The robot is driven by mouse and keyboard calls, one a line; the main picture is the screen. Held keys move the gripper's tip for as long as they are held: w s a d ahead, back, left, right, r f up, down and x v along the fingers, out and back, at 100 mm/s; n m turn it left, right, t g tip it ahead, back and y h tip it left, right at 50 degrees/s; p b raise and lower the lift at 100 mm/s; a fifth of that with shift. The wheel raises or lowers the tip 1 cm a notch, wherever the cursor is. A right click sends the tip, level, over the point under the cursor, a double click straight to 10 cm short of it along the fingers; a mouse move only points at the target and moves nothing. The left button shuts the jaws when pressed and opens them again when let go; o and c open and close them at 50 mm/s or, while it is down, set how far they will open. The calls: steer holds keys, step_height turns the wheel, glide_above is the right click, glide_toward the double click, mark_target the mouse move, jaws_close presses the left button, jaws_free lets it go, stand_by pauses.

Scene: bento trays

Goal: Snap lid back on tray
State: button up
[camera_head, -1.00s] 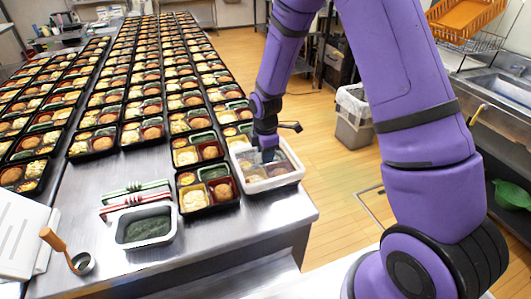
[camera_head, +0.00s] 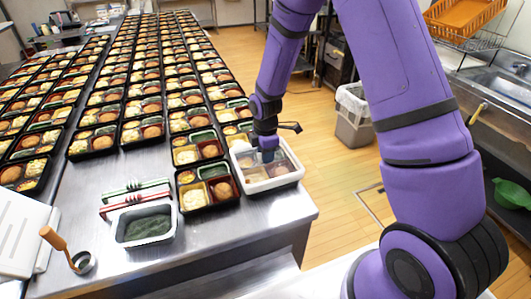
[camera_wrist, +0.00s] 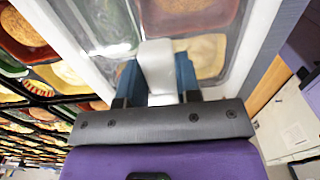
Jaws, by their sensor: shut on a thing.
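The lid (camera_head: 273,185) is clear with a white rim. It lies over a bento tray at the right edge of the steel table, and the tray's food compartments show through it. My gripper (camera_head: 267,156) points down at the middle of the lid. In the wrist view, its blue fingers (camera_wrist: 158,78) are shut on the lid's white upright handle (camera_wrist: 157,62). The lid's white rim (camera_wrist: 258,45) also shows there. The tray's own edge is hidden, so I cannot tell whether the rim is fully seated.
Open bento trays (camera_head: 208,188) stand close on the left, in long rows running back. A steel pan of green food (camera_head: 146,228) and a wooden-handled ladle (camera_head: 60,245) are at the front left. Open floor lies right of the table (camera_head: 285,215).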

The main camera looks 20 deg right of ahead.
steer(key=shift+f, duration=1.2)
stand_by(0.6)
steer(key=o, duration=1.5)
steer(key=shift+o, duration=0.2)
steer(key=shift+r, duration=4.05)
